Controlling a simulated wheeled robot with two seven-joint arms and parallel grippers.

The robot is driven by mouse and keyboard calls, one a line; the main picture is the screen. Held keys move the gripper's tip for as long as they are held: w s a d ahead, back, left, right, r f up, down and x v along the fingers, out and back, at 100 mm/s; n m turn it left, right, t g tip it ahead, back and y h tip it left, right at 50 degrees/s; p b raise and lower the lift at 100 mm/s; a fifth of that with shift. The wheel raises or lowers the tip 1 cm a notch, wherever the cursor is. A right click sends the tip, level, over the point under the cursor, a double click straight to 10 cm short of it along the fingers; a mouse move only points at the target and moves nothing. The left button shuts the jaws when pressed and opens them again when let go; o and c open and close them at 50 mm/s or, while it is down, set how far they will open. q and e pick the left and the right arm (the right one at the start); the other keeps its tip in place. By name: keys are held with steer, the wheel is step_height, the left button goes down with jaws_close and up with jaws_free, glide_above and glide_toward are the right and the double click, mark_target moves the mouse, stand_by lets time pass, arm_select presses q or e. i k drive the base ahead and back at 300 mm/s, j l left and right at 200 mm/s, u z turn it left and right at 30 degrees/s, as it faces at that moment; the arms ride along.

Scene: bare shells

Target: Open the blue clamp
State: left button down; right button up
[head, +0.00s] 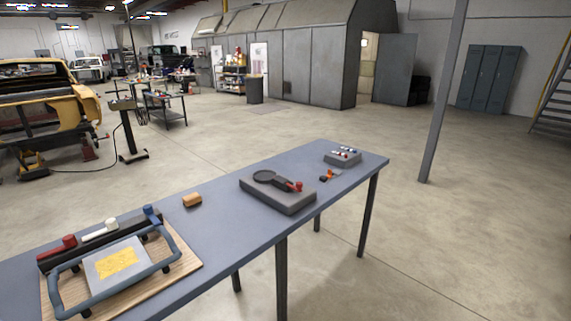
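A dark bar (104,237) with a red (67,243), a white (110,225) and a blue piece along it lies at the left end of the table. The blue piece, which looks like the blue clamp (151,213), is at the bar's right end. Whether it is open or closed is too small to tell. In front of the bar, a blue-grey frame (73,309) with rounded corners surrounds a light panel with a yellow patch (118,263). Both rest on a wooden board (188,264). Neither of my grippers is in view.
The long blue-grey table (225,222) also holds a tan block (192,200), a grey base with a dark round-headed tool (277,194), a small orange-and-black item (327,176) and a grey block with small knobs (342,158). A post (444,90) stands behind. Open floor lies beyond the table.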

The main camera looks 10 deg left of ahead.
mark_target(148, 209)
steer(key=u, duration=1.45)
